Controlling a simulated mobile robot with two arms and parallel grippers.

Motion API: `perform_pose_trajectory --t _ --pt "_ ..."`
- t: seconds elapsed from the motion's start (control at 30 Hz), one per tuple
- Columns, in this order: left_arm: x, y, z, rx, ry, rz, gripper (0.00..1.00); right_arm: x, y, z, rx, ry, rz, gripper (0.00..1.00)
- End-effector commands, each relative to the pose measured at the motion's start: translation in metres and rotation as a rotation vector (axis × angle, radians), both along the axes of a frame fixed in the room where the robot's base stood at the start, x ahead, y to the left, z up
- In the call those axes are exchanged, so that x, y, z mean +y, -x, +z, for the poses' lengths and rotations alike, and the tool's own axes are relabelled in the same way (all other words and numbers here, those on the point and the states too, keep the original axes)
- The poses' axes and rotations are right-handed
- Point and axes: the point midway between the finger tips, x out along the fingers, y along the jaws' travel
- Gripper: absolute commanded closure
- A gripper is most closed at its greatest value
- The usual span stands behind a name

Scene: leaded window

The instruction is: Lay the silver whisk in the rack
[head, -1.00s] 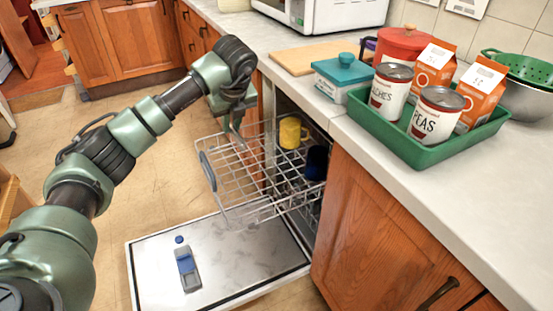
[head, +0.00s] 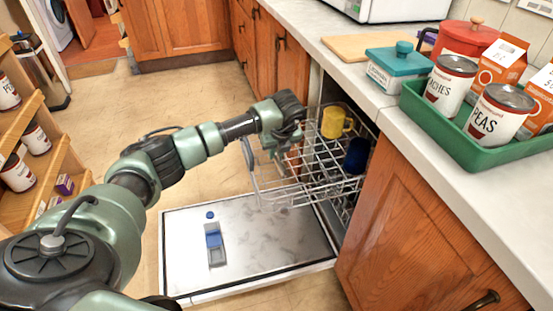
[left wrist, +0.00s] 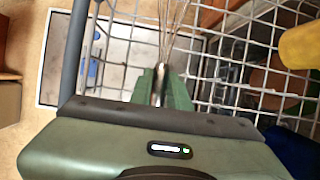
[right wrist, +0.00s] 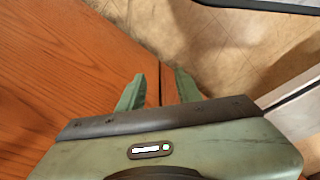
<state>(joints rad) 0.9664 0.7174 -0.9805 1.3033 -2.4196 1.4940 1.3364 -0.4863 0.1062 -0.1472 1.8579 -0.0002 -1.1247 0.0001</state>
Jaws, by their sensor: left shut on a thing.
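The silver whisk shows in the left wrist view, its handle (left wrist: 158,82) between my left gripper's fingers (left wrist: 160,78) and its wire loops (left wrist: 168,28) pointing away from the gripper. My left gripper (head: 270,150) is shut on it at the rack's left part; the whisk itself is hard to make out in the head view. The wire rack (head: 290,187) is pulled out above the open dishwasher door. I cannot tell whether the whisk touches the wires. My right gripper (right wrist: 159,76) is open and empty beside a wooden cabinet front.
A yellow mug (head: 334,122) and a dark blue mug (head: 356,156) stand in the rack's right part. The open door (head: 275,245) lies below. A green tray (head: 460,143) with cans and cartons sits on the counter. The rack's front left is clear.

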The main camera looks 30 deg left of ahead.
Motion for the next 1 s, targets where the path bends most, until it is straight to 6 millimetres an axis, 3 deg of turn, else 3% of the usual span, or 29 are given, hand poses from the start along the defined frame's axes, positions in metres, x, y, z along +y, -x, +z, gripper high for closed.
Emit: perform_pose_trajectory --t 0.13,0.37,0.4,0.47,0.8,0.93,1.0 --pt "0.000 0.001 -0.025 0.004 0.001 0.000 1.00 0.000 -0.003 0.011 -0.007 0.000 -0.001 0.66" --pt "0.000 0.000 -0.028 0.001 0.000 0.000 1.00 0.000 -0.003 0.013 -0.006 0.001 -0.001 0.66" --pt "0.000 0.001 -0.029 0.002 0.001 -0.001 0.75 0.000 -0.003 0.013 -0.006 0.001 -0.001 0.66" --pt "0.000 0.001 -0.029 0.002 0.001 -0.001 0.61 0.000 -0.003 0.013 -0.006 0.001 -0.001 0.66" --pt "-0.001 0.000 -0.026 0.001 0.001 0.000 0.61 0.000 -0.003 0.013 -0.006 0.000 -0.001 0.66" --pt "-0.004 0.003 -0.012 -0.001 0.001 -0.001 0.61 0.000 -0.003 0.012 -0.012 -0.001 -0.001 0.66" --pt "-0.008 0.006 0.000 -0.002 0.000 -0.001 0.61 -0.001 0.002 -0.002 0.005 0.001 0.000 0.66"
